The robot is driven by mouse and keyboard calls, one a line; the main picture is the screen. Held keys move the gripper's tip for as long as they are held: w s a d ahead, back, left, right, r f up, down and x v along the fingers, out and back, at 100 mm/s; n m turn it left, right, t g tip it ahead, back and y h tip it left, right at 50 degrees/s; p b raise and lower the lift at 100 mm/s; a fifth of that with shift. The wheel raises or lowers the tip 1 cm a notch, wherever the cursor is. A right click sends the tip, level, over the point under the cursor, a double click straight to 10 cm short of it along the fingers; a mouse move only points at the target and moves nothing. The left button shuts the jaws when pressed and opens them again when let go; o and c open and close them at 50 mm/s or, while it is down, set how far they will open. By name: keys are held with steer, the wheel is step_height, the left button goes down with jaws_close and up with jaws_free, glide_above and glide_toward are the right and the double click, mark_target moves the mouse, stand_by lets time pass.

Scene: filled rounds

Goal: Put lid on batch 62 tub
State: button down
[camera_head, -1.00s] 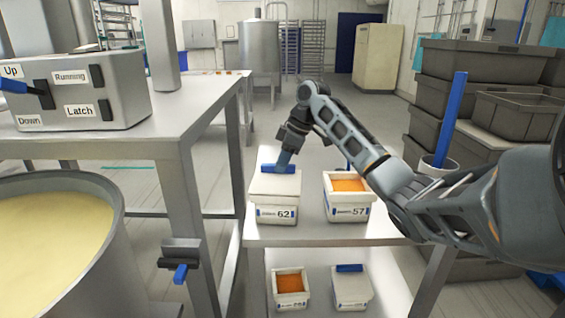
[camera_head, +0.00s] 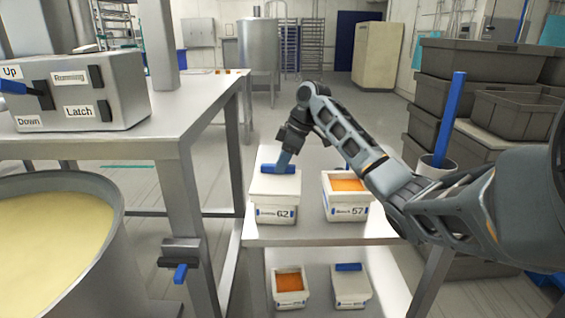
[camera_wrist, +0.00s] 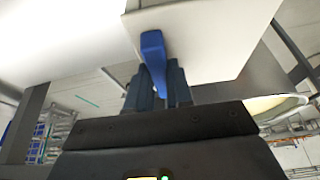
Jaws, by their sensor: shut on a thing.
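The batch 62 tub (camera_head: 277,213) is a white tub with a "62" label, standing on the upper shelf of the steel cart. A white lid (camera_head: 275,185) with a blue handle (camera_head: 278,169) covers its top; I cannot tell whether it is fully seated. My gripper (camera_head: 284,161) is shut on the blue handle from above. In the wrist view the blue handle (camera_wrist: 153,55) lies between my gripper's fingers (camera_wrist: 158,85), with the white lid (camera_wrist: 205,40) beyond it. The tub's inside is hidden.
An open tub labelled 57 (camera_head: 345,210) with orange contents stands close to the right. Another open tub (camera_head: 289,300) and a lidded tub (camera_head: 350,293) sit on the lower shelf. A steel table (camera_head: 180,125) stands left, grey crates (camera_head: 480,65) right.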

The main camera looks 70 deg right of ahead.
steer(key=shift+f, duration=0.1)
steer(key=shift+c, duration=2.3)
jaws_free()
steer(key=shift+r+p, duration=3.05)
steer(key=shift+r, duration=0.45)
